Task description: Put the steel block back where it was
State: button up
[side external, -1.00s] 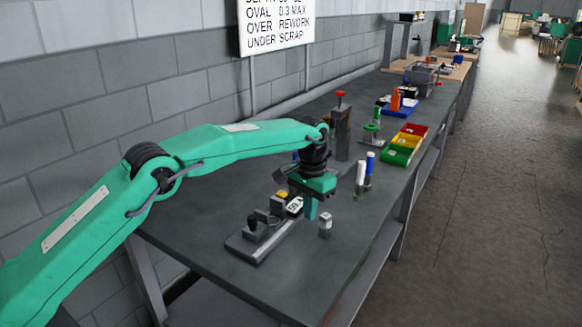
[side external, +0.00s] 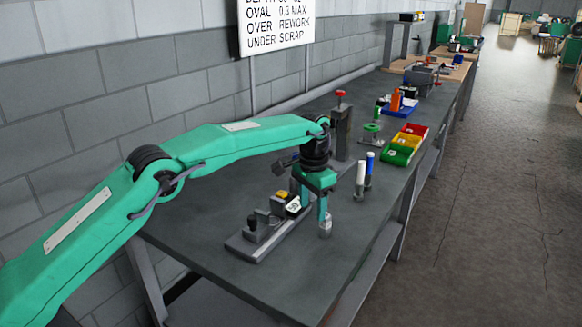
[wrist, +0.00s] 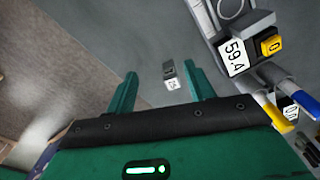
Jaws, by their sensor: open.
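The steel block (side external: 325,230) is a small grey block with a white marked label, on the dark bench at the right of the gauge fixture (side external: 262,240). In the wrist view the block (wrist: 170,78) shows between my open finger tips, closer to the right finger. My gripper (side external: 315,203) is open, pointing down, with a finger right above or beside the block in the side view; contact cannot be told.
A grey post with a red knob (side external: 341,120) stands behind. Coloured bins (side external: 403,148) are farther back. The bench's right edge is close to the block, with bare bench in front.

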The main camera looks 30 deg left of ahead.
aim_at(325, 226)
jog(key=w+m, duration=0.1)
jog(key=m, duration=0.3)
jog(key=w+m+t, duration=0.1)
jog(key=m, duration=0.4)
jog(key=w+d+m, duration=0.1)
jog(key=w+m, duration=0.1)
jog(key=m, duration=0.3)
jog(key=shift+r, duration=0.35)
jog(key=shift+f, duration=0.15)
jog(key=shift+w+f, duration=0.2)
jog(key=shift+f, duration=1.05)
jog(key=shift+w+f, duration=0.15)
jog(key=shift+f, duration=1.05)
jog(key=shift+w+f, duration=0.2)
jog(key=shift+f, duration=1.05)
jog(key=shift+d, duration=0.1)
